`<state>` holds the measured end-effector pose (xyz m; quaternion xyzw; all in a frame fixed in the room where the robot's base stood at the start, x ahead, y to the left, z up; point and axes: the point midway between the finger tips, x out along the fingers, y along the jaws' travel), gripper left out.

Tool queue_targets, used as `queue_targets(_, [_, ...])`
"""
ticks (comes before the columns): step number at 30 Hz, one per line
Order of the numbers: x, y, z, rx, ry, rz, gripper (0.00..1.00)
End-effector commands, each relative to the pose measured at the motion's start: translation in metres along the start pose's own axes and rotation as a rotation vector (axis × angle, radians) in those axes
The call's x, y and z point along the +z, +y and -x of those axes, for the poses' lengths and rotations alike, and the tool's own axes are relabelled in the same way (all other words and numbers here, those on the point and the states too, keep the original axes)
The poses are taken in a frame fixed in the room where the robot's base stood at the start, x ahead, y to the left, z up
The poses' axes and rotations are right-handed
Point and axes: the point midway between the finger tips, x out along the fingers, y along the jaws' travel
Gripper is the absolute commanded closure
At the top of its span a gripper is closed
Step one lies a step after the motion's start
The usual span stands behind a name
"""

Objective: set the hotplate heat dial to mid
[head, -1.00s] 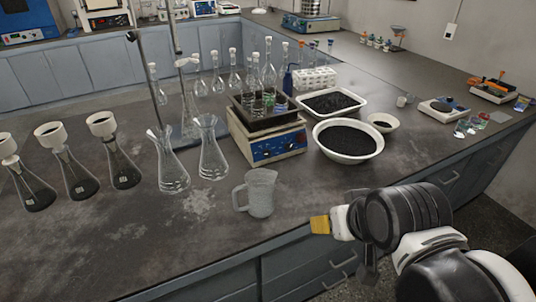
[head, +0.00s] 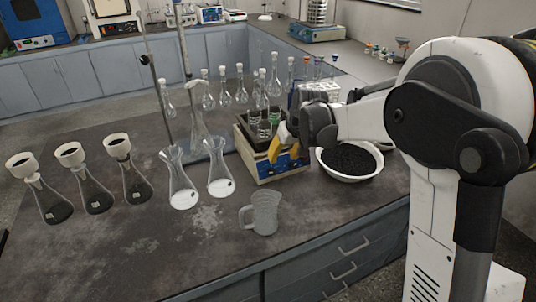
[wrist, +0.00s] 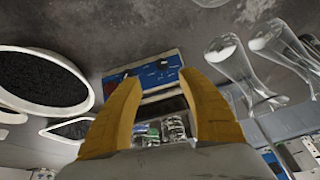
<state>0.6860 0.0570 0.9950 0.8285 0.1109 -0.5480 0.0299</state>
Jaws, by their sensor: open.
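The hotplate (head: 290,166) stands on the bench with its blue front panel facing me. In the wrist view the blue panel (wrist: 158,68) lies just beyond my fingertips, between them in the picture. Small marks show on the panel, but I cannot make out the heat dial's setting. In the head view my gripper (head: 283,148) is in front of the hotplate and covers part of it. In the wrist view my gripper (wrist: 160,80) has its two yellow fingers spread apart, with nothing between them.
A dark tray with glassware sits on the hotplate. A white bowl of black grains (head: 350,160) is at its right, two flasks (head: 219,175) at its left. A glass jug (head: 264,212) stands nearer the front edge. Bare bench lies left of the jug.

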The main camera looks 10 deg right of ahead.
Motion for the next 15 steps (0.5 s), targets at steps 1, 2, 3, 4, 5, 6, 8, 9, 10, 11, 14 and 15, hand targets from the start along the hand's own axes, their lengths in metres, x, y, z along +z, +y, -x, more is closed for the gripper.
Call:
queue_targets(1, [-0.008, 0.0, -0.011, -0.006, -0.006, 0.006, 0.53])
queue_targets(2, [-0.01, 0.001, -0.017, -0.009, -0.01, 0.009, 0.53])
queue_targets(3, [-0.013, 0.001, -0.024, -0.013, -0.014, 0.012, 0.53])
queue_targets(4, [-0.014, 0.001, -0.028, -0.016, -0.016, 0.014, 0.53])
queue_targets(5, [-0.015, 0.001, -0.031, -0.018, -0.018, 0.015, 0.53])
queue_targets(6, [-0.015, 0.001, -0.035, -0.019, -0.02, 0.017, 0.53])
queue_targets(8, [-0.015, 0.001, -0.042, -0.021, -0.021, 0.018, 0.53])
queue_targets(9, [-0.015, 0.001, -0.046, -0.021, -0.021, 0.018, 0.53])
queue_targets(10, [-0.015, 0.001, -0.05, -0.021, -0.021, 0.018, 0.53])
queue_targets(11, [-0.015, 0.001, -0.055, -0.021, -0.021, 0.018, 0.53])
queue_targets(14, [-0.014, 0.0, -0.075, -0.021, -0.021, 0.019, 0.53])
queue_targets(15, [-0.013, 0.0, -0.083, -0.02, -0.021, 0.019, 0.53])
